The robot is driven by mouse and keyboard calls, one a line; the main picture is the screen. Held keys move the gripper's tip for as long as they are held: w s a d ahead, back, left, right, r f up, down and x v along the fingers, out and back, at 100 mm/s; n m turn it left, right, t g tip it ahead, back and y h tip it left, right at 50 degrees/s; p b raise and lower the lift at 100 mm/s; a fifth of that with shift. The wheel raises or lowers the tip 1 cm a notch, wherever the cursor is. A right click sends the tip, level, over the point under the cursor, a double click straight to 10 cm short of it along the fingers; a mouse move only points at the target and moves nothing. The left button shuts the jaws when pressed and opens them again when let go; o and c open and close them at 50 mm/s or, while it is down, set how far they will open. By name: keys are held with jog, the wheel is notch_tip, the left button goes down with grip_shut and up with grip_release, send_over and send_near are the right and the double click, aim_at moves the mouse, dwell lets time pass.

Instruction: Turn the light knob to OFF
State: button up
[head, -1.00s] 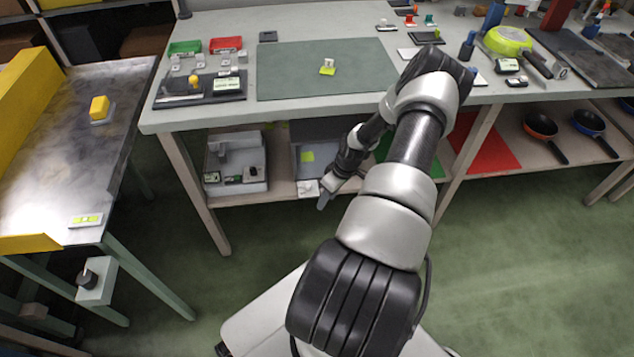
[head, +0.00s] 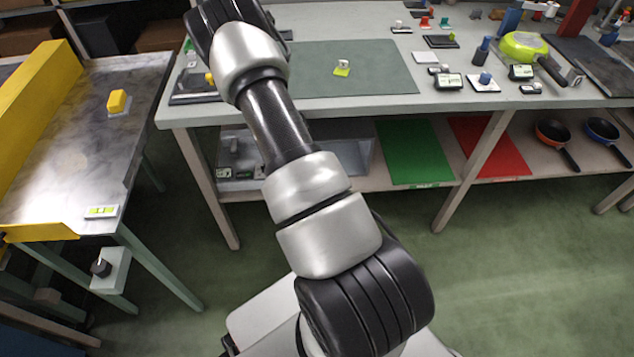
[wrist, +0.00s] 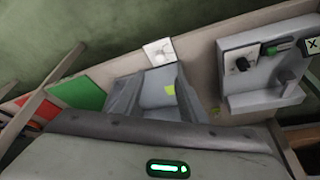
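In the wrist view, a grey unit (wrist: 262,75) on the lower shelf carries a black knob (wrist: 243,63) on a pale plate, with a green part and a small display marked X beside it. The unit also shows in the head view (head: 235,150), partly behind my arm. Another black knob (head: 101,267) sits on a white box at the left table's front. I cannot read which is the light knob or its setting.
A grey bin (wrist: 155,88) with a yellow-green note stands beside the unit on the shelf. Green (head: 412,150) and red (head: 488,145) mats lie further right. The workbench top (head: 430,105) overhangs the shelf. The floor in front is clear.

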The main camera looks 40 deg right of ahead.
jog(key=b+x, duration=0.3)
jog(key=x, duration=1.1)
jog(key=shift+f+b, duration=0.3)
jog(key=shift+f, duration=0.1)
grip_shut()
